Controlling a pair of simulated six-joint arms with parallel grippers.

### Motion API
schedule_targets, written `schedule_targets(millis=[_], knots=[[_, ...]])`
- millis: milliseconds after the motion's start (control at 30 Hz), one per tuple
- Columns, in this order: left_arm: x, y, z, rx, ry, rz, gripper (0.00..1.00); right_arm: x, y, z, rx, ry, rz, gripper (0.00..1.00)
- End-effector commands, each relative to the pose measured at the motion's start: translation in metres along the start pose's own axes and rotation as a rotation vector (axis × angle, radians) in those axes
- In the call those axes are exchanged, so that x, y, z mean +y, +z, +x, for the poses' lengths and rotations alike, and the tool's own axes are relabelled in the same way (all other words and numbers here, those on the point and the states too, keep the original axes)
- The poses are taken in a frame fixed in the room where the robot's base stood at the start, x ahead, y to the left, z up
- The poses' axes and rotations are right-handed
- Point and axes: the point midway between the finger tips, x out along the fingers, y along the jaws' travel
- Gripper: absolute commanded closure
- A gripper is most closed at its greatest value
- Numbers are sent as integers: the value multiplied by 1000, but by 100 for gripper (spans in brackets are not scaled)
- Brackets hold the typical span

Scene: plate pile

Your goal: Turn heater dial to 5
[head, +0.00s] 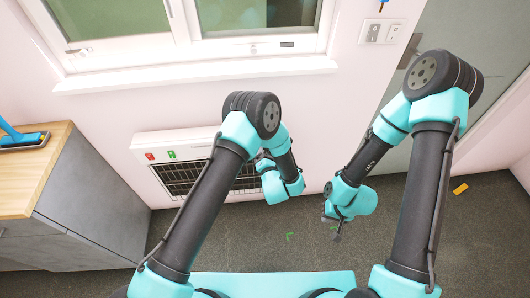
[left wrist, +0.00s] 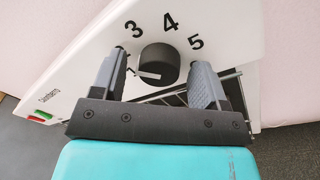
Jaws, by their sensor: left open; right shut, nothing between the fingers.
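The white heater (head: 190,140) is on the wall below the window, with a dark grille. In the left wrist view its black round dial (left wrist: 159,64) sits by the printed numbers 3, 4 and 5. A pale pointer mark on the dial points left and slightly down, away from the 5. My left gripper (head: 262,160) is at the heater's right end. Its open fingers stand either side of the dial, with visible gaps. The left finger hides part of the scale. The dial is hidden in the head view. My right gripper (head: 336,232) is shut and empty, above the floor right of the heater.
A grey cabinet with a wooden top (head: 40,180) stands at the left, bearing a blue tool (head: 22,138). A window sill (head: 195,74) runs above the heater. A door (head: 455,100) is at the right.

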Motion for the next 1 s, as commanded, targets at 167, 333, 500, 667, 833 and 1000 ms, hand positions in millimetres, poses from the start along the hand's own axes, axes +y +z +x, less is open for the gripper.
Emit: schedule_targets(millis=[167,333,500,667,833,1000], knots=[[0,0,0,0,0,0,39,0,0,0,0,0,0,100],[0,0,0,0,0,-1,55,0,0,0,0,0,0,100],[0,0,0,0,0,-1,72,0,0,0,0,0,0,100],[0,0,0,0,0,0,82,0,0,0,0,0,0,100],[0,0,0,-1,1,9,82,0,0,0,0,0,0,100],[0,0,-1,-3,3,49,82,0,0,0,0,0,0,100]])
